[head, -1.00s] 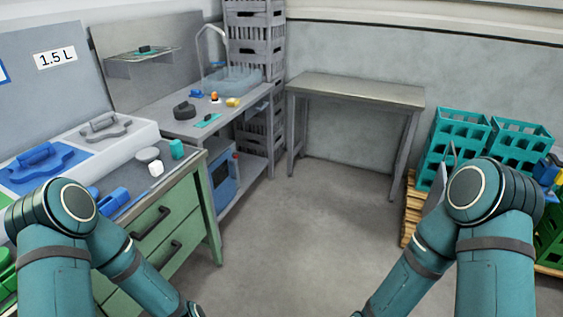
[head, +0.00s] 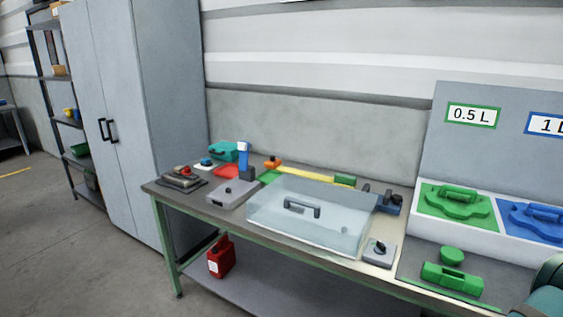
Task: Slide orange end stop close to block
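The small orange end stop (head: 272,163) sits at the back of the workbench, at the left end of a yellow bar (head: 305,172). A green block (head: 345,180) is at the right end of the bar, with a long stretch of yellow between the two. I cannot tell for sure that this is the task's block. A clear cover (head: 318,232) with a dark handle stands in front of the bar. Neither gripper is in view; only a teal part of my arm shows at the lower right corner.
On the workbench (head: 383,277), a blue upright piece (head: 243,156), a teal case (head: 222,150) and a grey box (head: 232,193) stand left of the cover. A blue device (head: 388,204) and a grey switch box (head: 379,252) are right of it. Open floor lies at the left.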

